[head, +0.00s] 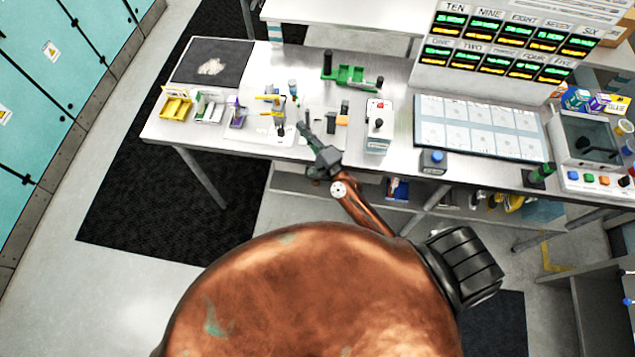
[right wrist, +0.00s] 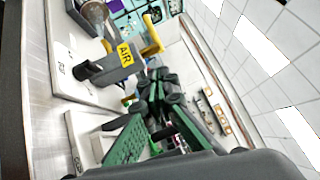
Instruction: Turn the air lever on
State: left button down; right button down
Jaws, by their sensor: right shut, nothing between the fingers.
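In the head view, small yellow parts (head: 269,98) stand on a white plate on the bench, but the tag cannot be read there. My right gripper (head: 303,124) is shut and empty, just right of that plate. In the right wrist view its fingers (right wrist: 157,76) are to the right of the tag, apparently apart from the lever. My left gripper is not in view.
On the bench, a yellow holder (head: 175,106) stands left and a green fixture (head: 350,76) behind. A white switch box (head: 378,125) stands right of my gripper, and a blue-button box (head: 433,161) lies farther right. A dark mat (head: 212,62) covers the back left corner.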

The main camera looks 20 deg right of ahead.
jog(key=s+f+n+g+b, duration=0.1)
jog(key=s+f+n, duration=0.1)
jog(key=f, duration=0.1)
jog(key=s+f+n+g+y+b, duration=0.1)
jog(key=s+f+n, duration=0.1)
jog(key=s+f, duration=0.1)
jog(key=s+a+f+n+g, duration=0.1)
jog(key=s+f+n, duration=0.1)
jog(key=f, duration=0.2)
jog(key=shift+s+f+b, duration=0.15)
jog(key=shift+s+b, duration=0.15)
jog(key=shift+b, duration=0.1)
notch_tip(320, 180, down, 12)
jog(key=s+d+n+g+b, duration=0.1)
jog(key=s+n+g+b, duration=0.1)
jog(key=s+g, duration=0.1)
jog(key=shift+d, duration=0.25)
jog(key=shift+n, duration=0.3)
